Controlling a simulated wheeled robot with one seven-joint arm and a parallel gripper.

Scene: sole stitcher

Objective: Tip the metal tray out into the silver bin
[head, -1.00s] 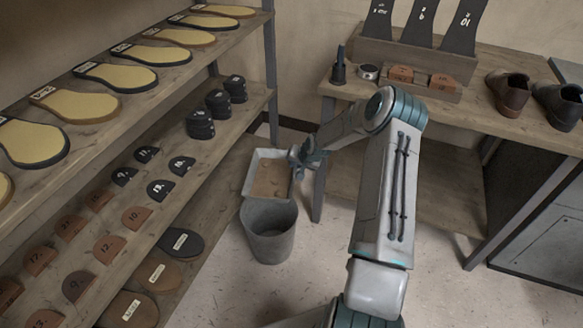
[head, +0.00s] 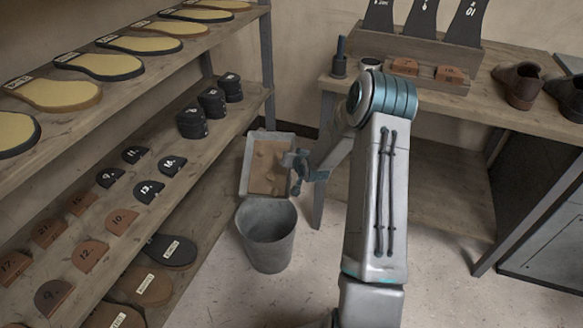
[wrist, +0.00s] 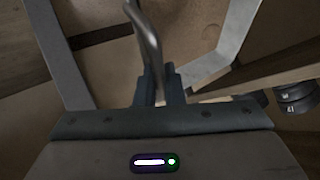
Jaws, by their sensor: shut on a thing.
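The metal tray (head: 245,165) is a pale rectangular tray with brown material inside. In the head view it is tilted, its open face toward the camera and its lower edge just above and behind the rim of the silver bin. The silver bin (head: 268,243) stands upright on the floor; no contents show inside it. My gripper (head: 298,165) is at the tray's right side, shut on it. In the wrist view my gripper (wrist: 161,85) has a curved metal piece of the tray between its fingers, and the tray's walls (wrist: 65,60) show beyond.
A shelf unit (head: 225,140) with soles and numbered heel pieces stands close on the left. A workbench (head: 440,100) with shoes and boxes stands on the right, its leg near my arm. Bare floor (head: 250,300) lies in front of the bin.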

